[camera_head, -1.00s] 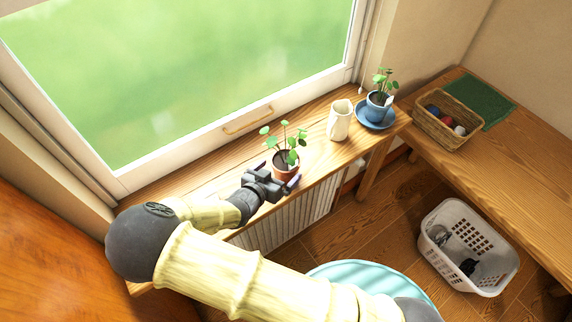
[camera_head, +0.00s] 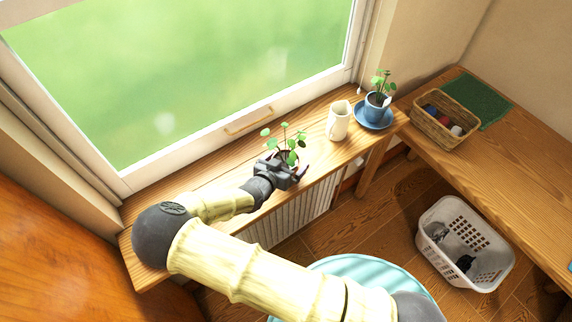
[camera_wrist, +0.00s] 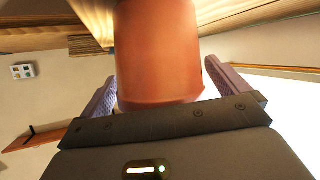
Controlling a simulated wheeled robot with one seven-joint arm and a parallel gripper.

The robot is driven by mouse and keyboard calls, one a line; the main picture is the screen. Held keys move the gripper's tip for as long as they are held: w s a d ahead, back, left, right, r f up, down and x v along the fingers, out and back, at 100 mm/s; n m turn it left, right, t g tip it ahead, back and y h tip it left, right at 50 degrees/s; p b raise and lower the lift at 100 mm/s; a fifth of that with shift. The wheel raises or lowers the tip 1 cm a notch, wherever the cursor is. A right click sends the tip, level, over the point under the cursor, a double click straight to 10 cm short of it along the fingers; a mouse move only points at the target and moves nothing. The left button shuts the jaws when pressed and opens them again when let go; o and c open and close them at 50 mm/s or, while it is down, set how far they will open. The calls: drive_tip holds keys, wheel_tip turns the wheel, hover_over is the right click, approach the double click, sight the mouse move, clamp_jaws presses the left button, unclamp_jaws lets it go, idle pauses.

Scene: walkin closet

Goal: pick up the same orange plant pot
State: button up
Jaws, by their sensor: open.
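The orange plant pot (camera_wrist: 158,55) fills the middle of the wrist view, between the two fingers of my gripper (camera_wrist: 163,95). The fingers are spread, one on each side of the pot, and I cannot tell whether either touches it. In the head view my gripper (camera_head: 288,168) is at the pot on the wooden sill, and its body hides most of the pot. The pot's green plant (camera_head: 290,140) rises above the gripper with round leaves.
A cream pitcher (camera_head: 339,121) stands right of the pot on the sill (camera_head: 205,172). Beyond it is a blue pot (camera_head: 376,106) on a blue saucer (camera_head: 371,122). The window (camera_head: 170,80) is behind. A wicker basket (camera_head: 445,125) sits on the bench at right.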

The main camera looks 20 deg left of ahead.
sight(286, 160)
idle(0.4)
drive_tip(key=c, duration=1.3)
drive_tip(key=shift+r, duration=0.15)
drive_tip(key=shift+r+b, duration=1.25)
drive_tip(key=shift+r, duration=3.65)
